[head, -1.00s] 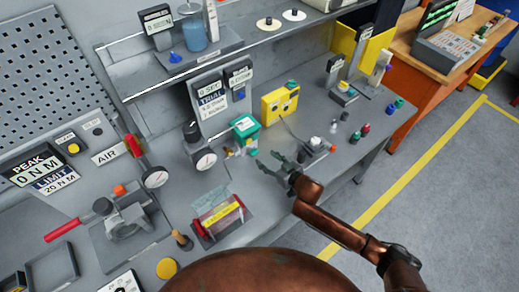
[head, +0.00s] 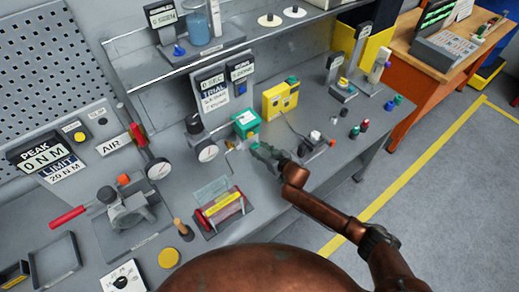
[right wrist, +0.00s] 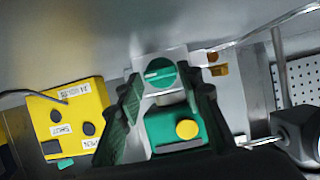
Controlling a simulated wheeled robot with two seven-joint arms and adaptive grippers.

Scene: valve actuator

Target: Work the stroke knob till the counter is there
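The green valve actuator box (head: 246,122) stands on the bench below the displays. In the right wrist view the green box (right wrist: 172,133) has a yellow round button and, beyond it, a green knob (right wrist: 160,73) on a pale plate. I cannot read a label that marks it as the stroke knob. My right gripper (head: 263,153) is just in front of the box. Its dark green fingers are apart on either side of the knob and box in the wrist view, with nothing held. The display panel (head: 212,90) reads TRIAL; its other digits are too small to read surely. My left gripper is out of view.
A yellow box (head: 280,98) with dark buttons stands right of the actuator. A round gauge (head: 207,151) is at its left. A shelf (head: 190,62) runs above the bench.

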